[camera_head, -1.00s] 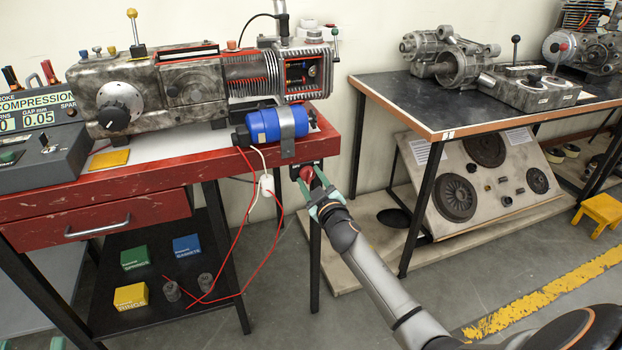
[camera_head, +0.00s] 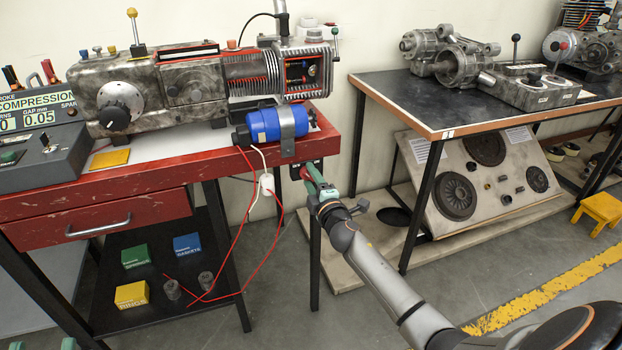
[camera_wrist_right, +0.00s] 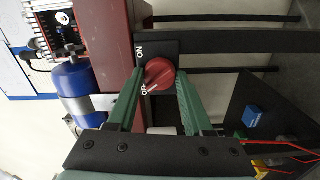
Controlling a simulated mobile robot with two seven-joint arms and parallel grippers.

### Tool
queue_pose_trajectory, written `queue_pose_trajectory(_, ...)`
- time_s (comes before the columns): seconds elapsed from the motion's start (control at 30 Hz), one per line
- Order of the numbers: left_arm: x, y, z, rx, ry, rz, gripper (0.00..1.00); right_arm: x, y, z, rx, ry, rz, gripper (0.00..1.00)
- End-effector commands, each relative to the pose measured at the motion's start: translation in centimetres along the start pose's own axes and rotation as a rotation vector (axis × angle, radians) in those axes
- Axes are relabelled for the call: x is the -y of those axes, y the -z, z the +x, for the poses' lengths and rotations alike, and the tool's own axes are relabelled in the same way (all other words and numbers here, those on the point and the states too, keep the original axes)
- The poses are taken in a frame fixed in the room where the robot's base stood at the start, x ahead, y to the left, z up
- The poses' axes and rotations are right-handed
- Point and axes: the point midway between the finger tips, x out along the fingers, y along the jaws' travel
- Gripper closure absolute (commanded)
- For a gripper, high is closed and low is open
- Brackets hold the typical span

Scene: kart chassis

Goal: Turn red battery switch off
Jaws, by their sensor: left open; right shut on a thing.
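The red battery switch is a round red knob (camera_wrist_right: 159,73) on a black plate (camera_wrist_right: 170,48). In the head view the knob (camera_head: 305,173) sits below the red bench's right front corner. My right gripper (camera_wrist_right: 161,82) is shut on the knob, with one green finger on each side. It also shows in the head view (camera_head: 317,183), where the fingers partly hide the switch. "ON" is readable on the plate; a second label is partly hard to read. A white mark on the knob points towards that second label. Only the green tips of my left gripper (camera_head: 42,345) show at the bottom left edge, apart and empty.
A blue cylinder (camera_head: 264,126) is clamped to the red bench (camera_head: 200,168) just above the switch. Red and white wires (camera_head: 267,184) hang left of the switch. A second black-topped bench (camera_head: 400,90) stands to the right.

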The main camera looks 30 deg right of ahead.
Motion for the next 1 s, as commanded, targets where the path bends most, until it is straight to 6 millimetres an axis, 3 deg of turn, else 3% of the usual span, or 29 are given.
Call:
queue_pose_trajectory(0.3,-0.05,-0.33,-0.07,0.014,-0.001,-0.003,0.5,0.09,-0.05,-0.01,0.001,0.002,-0.115,1.0)
queue_pose_trajectory(0.83,-0.06,-0.43,-0.1,0.017,-0.001,-0.003,0.5,0.09,-0.05,-0.02,0.001,0.002,-0.133,1.0)
queue_pose_trajectory(0.87,-0.06,-0.43,-0.1,0.017,-0.001,-0.003,0.5,0.09,-0.05,-0.01,0.001,0.002,-0.133,0.46)
queue_pose_trajectory(1.0,-0.06,-0.44,-0.11,0.017,-0.001,-0.003,0.5,0.07,-0.04,-0.01,0.001,0.001,-0.132,0.3)
